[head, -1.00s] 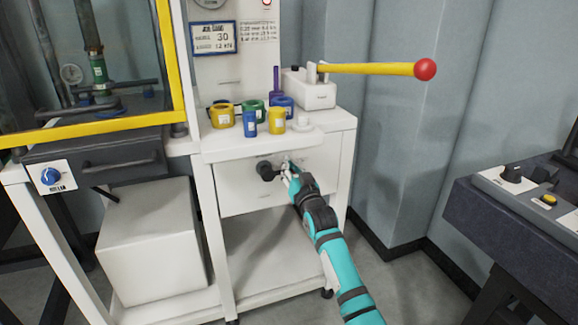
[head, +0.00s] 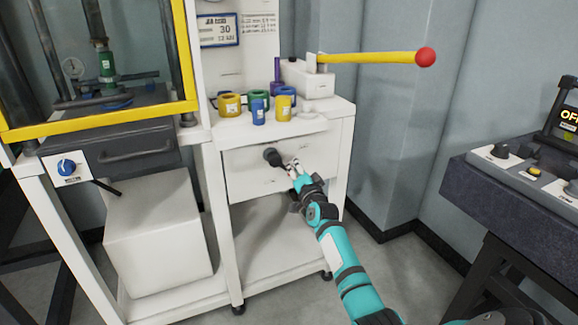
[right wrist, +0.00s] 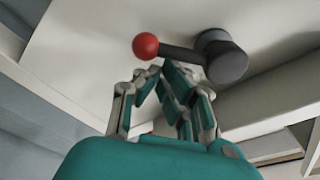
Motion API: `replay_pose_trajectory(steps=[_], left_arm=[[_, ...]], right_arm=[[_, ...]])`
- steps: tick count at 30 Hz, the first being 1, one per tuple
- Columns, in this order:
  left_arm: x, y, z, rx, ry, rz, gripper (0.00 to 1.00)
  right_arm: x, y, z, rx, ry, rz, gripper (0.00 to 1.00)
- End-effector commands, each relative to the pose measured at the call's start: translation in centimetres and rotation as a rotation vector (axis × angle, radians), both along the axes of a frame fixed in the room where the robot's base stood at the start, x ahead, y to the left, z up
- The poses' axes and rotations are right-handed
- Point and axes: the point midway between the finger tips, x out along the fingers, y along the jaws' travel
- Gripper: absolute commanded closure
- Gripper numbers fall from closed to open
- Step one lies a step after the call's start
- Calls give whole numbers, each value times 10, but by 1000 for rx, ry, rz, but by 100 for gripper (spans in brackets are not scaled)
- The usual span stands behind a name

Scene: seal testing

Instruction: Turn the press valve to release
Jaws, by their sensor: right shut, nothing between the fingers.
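The press valve shows in the head view as a dark round hub (head: 272,156) on the white cabinet's front panel. In the right wrist view, its grey hub (right wrist: 226,58) carries a short dark lever ending in a red ball (right wrist: 145,46), pointing left. My right gripper (head: 293,165) is just to the right of and slightly below the hub. Its fingers (right wrist: 163,72) are shut and empty, close beneath the lever near the ball; I cannot tell if they touch. The lever is hard to make out in the head view. My left gripper is out of view.
Several coloured weights or cups (head: 231,105) stand on the cabinet top, beside a pump with a yellow handle (head: 368,57). A yellow-framed press with a blue knob (head: 67,166) is at left. A dark control console (head: 510,200) is at right. Open floor lies between.

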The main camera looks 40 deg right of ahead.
Motion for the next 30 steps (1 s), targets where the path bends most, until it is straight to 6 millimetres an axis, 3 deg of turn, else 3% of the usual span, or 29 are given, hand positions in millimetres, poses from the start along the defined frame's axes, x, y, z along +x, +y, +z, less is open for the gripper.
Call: replay_pose_trajectory(steps=[2, 6, 18, 30], left_arm=[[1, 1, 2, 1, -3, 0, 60], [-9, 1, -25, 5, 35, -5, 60], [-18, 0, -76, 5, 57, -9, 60], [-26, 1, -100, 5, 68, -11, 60]], right_arm=[[1, -2, -5, 74, -16, 0, 100], [2, -1, -11, 204, -47, 1, 100], [6, 14, -26, 520, -124, 2, 100], [8, 22, -32, 669, -160, 1, 100]])
